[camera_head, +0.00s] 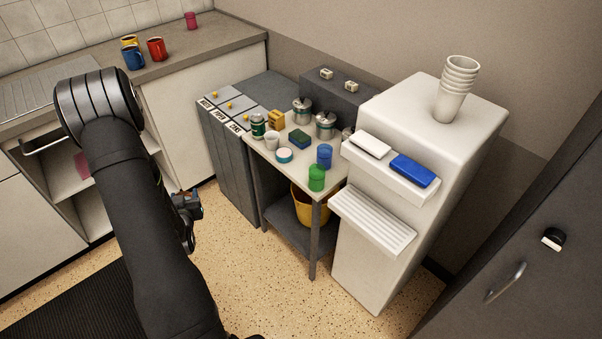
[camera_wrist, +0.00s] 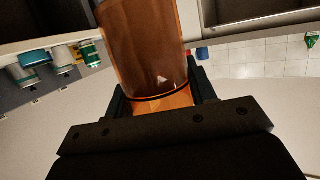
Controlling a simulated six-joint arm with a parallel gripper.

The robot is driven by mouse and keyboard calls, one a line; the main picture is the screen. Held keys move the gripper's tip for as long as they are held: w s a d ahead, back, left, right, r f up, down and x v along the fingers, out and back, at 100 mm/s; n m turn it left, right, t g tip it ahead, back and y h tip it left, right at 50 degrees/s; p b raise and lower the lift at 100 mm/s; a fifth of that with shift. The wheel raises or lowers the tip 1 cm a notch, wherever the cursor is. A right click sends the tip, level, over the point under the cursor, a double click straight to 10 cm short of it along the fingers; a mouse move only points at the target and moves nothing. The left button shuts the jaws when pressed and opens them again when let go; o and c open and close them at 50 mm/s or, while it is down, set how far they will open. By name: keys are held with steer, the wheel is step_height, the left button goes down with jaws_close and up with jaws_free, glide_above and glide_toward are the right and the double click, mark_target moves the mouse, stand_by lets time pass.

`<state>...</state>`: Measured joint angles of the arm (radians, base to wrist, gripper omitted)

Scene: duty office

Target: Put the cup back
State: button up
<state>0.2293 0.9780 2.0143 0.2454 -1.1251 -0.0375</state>
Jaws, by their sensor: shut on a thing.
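My gripper (camera_wrist: 160,98) is shut on an orange-brown cylinder (camera_wrist: 143,45), which looks like a cup, in the wrist view. A thin dark ring runs around it near the jaws, and its far end runs out of the top of the picture. In the head view my gripper (camera_head: 188,208) shows only in part beside my dark arm, low in front of the cabinets, and the held cylinder cannot be made out. A stack of white cups (camera_head: 457,88) stands on top of the white dispenser (camera_head: 385,220). Mugs in blue (camera_head: 133,60), yellow (camera_head: 129,41) and red (camera_head: 156,49) stand on the counter (camera_head: 225,42).
A small table (camera_head: 258,158) holds tins, a white cup (camera_head: 271,141), a blue cup (camera_head: 324,155) and a green jar (camera_head: 316,178). Grey bins (camera_head: 228,165) stand left of it. A pink cup (camera_head: 191,20) is at the counter's back. Floor (camera_head: 270,285) is clear in front.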

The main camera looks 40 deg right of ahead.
steer(key=s+d+r+m+g+h, duration=0.2)
steer(key=s+d+m+g+h, duration=0.15)
steer(key=d, duration=1.05)
steer(key=s+d+r+m+g+h, duration=0.25)
steer(key=d+m+g, duration=0.25)
steer(key=d, duration=0.8)
steer(key=s+d+r+m+g+h, duration=0.25)
steer(key=d+m+g, duration=0.2)
steer(key=d, duration=0.95)
steer(key=f, duration=0.9)
steer(key=shift+s+f, duration=0.3)
steer(key=shift+f, duration=0.1)
steer(key=o, duration=0.8)
steer(key=shift+o, duration=0.4)
